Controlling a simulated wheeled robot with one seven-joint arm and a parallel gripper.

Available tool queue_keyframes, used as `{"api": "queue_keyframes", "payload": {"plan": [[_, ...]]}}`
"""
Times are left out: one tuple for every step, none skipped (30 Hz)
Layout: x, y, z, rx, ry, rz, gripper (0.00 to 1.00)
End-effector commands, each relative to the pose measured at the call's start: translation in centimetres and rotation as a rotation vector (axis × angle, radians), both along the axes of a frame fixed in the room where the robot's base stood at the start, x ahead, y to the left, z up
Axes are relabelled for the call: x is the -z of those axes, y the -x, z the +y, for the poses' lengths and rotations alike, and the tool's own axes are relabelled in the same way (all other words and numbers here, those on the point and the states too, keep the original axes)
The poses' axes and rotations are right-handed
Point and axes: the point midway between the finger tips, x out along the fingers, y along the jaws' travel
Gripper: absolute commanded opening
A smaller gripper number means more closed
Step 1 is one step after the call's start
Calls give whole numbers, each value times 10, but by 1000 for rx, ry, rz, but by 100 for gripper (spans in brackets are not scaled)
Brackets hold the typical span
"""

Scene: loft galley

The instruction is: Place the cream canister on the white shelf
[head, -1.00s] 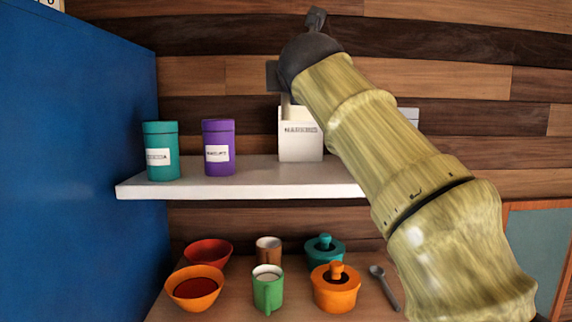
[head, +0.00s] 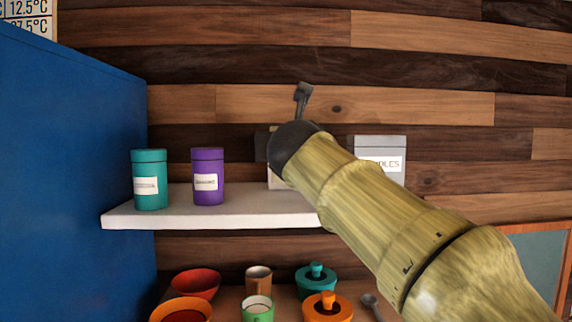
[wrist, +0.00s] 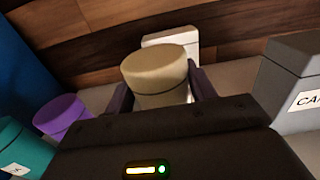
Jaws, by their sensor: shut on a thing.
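The cream canister (wrist: 158,75) stands between the two dark fingers of my gripper (wrist: 161,92) in the wrist view, and the gripper is shut on it. Whether the canister's base touches the shelf cannot be seen.
On the shelf stand a teal canister (head: 149,178), a purple canister (head: 208,175), a partly hidden white container (wrist: 172,38) behind the cream canister, and a grey canister (head: 380,158) at right. Bowls, cups and pots are below. A blue panel (head: 70,170) borders the left.

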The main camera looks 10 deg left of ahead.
Motion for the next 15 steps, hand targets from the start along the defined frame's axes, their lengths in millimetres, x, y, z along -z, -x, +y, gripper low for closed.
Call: {"api": "queue_keyframes", "payload": {"plan": [[-1, 0, 0, 0, 0, -1, 27], [0, 0, 0, 0, 0, -1, 27], [1, 0, 0, 0, 0, 0, 27], [3, 0, 0, 0, 1, 1, 27], [5, 0, 0, 0, 1, 2, 27], [8, 0, 0, 0, 2, 1, 27], [11, 1, 0, -2, 3, 2, 27], [14, 1, 0, -4, 2, 1, 27], [17, 1, 0, -2, 2, 1, 27], [20, 1, 0, -1, 2, 1, 27], [23, 0, 0, 0, 2, 1, 27], [27, 1, 0, -1, 2, 1, 27], [30, 1, 1, -2, 3, 1, 27], [32, 1, 1, -2, 3, 1, 27], [35, 1, 0, -2, 2, 1, 27]]}}
